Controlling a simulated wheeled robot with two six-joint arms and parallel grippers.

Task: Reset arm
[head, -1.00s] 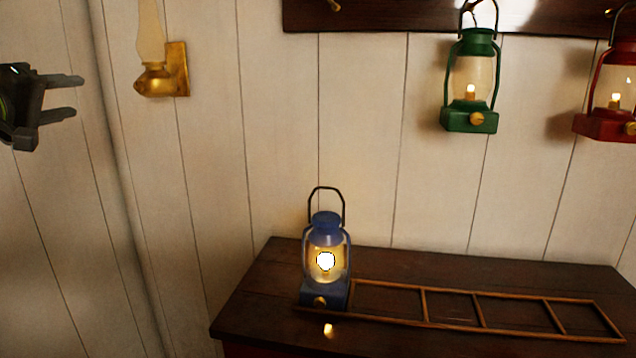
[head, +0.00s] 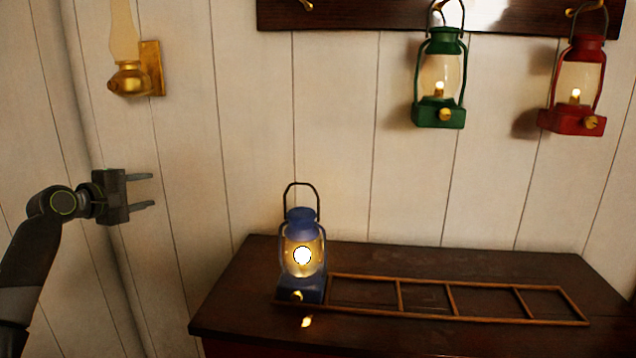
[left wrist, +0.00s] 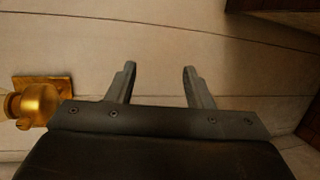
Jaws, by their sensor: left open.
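My left gripper (head: 146,191) is at the left of the head view, in front of the white plank wall. Its two fingers are apart and point right, with nothing between them. It is left of and above the lit blue lantern (head: 302,232), well clear of it. In the left wrist view the two fingers (left wrist: 160,85) are spread and empty against the planks. My right gripper does not show in either view.
The blue lantern stands upright in the left end of a wooden divider frame (head: 452,302) on a dark cabinet top (head: 400,345). Green (head: 440,80) and red (head: 578,85) lanterns hang from a hook rail (head: 370,15). A brass wall lamp (head: 132,78) is above my gripper.

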